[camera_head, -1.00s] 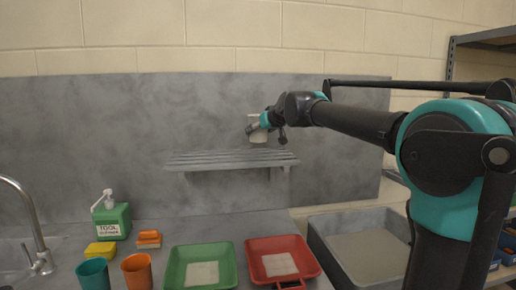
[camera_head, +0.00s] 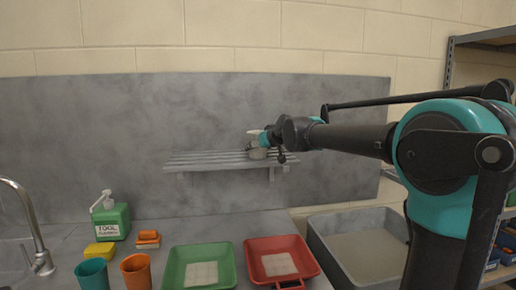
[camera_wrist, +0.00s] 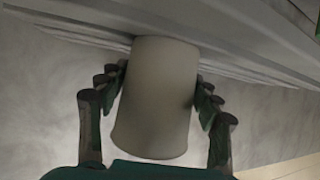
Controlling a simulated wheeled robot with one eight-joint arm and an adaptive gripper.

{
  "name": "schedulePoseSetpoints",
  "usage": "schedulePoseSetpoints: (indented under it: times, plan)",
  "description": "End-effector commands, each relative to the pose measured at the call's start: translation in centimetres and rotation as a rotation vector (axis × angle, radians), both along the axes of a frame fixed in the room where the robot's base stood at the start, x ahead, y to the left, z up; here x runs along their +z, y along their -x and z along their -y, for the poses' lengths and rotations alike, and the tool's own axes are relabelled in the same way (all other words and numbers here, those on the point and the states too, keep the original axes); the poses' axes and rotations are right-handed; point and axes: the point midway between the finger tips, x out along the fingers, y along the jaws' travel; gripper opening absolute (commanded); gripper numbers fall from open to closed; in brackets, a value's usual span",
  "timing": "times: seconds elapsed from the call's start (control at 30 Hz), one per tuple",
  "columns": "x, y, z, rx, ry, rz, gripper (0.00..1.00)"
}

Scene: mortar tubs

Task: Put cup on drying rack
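A pale grey-beige cup (camera_head: 257,154) is at the right part of the slatted grey drying rack (camera_head: 208,160) on the back wall, partly covered by my gripper (camera_head: 262,142). In the wrist view the cup (camera_wrist: 155,95) sits between my gripper's two dark jointed fingers (camera_wrist: 158,90), which close on its sides. The cup's far end overlaps the rack slats (camera_wrist: 80,35) there. It looks at or very near the slats; I cannot tell whether it touches them.
The rest of the rack is empty. Below on the counter are a teal cup (camera_head: 92,273), an orange cup (camera_head: 136,271), a green tray (camera_head: 173,270), a red tray (camera_head: 311,266) and a green soap bottle (camera_head: 111,222). A grey tub (camera_head: 323,240) stands to the right.

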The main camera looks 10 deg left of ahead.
Motion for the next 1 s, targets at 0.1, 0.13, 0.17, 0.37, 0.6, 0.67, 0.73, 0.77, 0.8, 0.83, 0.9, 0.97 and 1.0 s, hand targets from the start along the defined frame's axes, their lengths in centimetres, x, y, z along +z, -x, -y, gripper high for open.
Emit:
schedulePoseSetpoints:
  times: [0.1, 0.13, 0.17, 0.37, 0.6, 0.67, 0.73, 0.77, 0.8, 0.83, 0.9, 0.97, 1.0]
  plan:
    - [0.0, 0.0, 0.0, 0.000, 0.000, 0.000, 0.82]
    - [0.0, 0.0, 0.0, 0.000, 0.000, 0.000, 0.83]
    - [0.0, 0.0, 0.0, 0.000, 0.000, 0.000, 0.83]
    - [0.0, 0.0, 0.0, 0.000, 0.000, 0.000, 0.83]
    - [0.8, 0.9, 0.6, -0.001, 0.000, 0.000, 0.83]
    - [1.2, 1.5, 1.0, -0.001, 0.000, 0.000, 0.83]
    - [1.7, 2.5, 1.6, -0.002, 0.000, 0.000, 0.83]
    - [2.0, 3.0, 1.9, -0.002, 0.001, 0.000, 0.83]
    - [2.3, 3.6, 2.3, -0.001, 0.000, 0.000, 0.83]
    - [2.6, 4.1, 2.5, -0.001, 0.000, 0.000, 0.83]
    - [3.2, 5.2, 3.2, -0.001, 0.000, 0.000, 0.83]
    - [3.6, 6.0, 3.7, -0.001, 0.000, 0.000, 0.83]
    - [4.0, 6.6, 4.1, -0.001, 0.000, 0.000, 0.83]
